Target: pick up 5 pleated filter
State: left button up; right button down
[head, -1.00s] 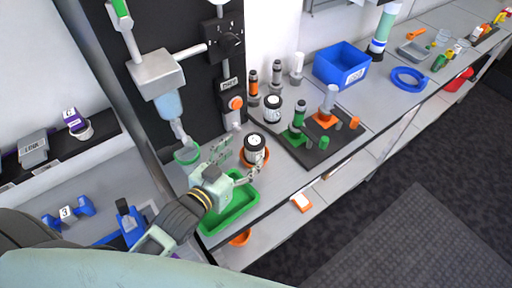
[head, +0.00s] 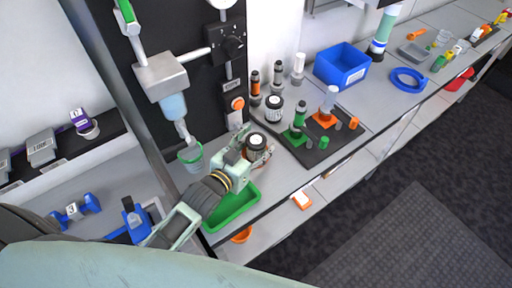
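A short white cylinder with a dark ring on top (head: 257,141), which I take for the pleated filter, stands at the bench's near end. Its label is too small to read. An orange dish shows around its base in the earlier frame and is now mostly hidden. My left gripper (head: 257,147) is at the cylinder, with one finger at its upper left and the other at its lower right. The fingers are spread around it; I cannot tell whether they touch it. A similar white cylinder (head: 273,110) stands just behind. My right gripper is not in view.
A green tray (head: 240,205) lies below my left gripper. A cup with a green rim (head: 190,157) is to its left under the dispenser. A black board (head: 318,150) with green and orange fittings is to the right, and a blue bin (head: 341,66) beyond.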

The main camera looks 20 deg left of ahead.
pick_arm(q)
jog(key=c, duration=0.9)
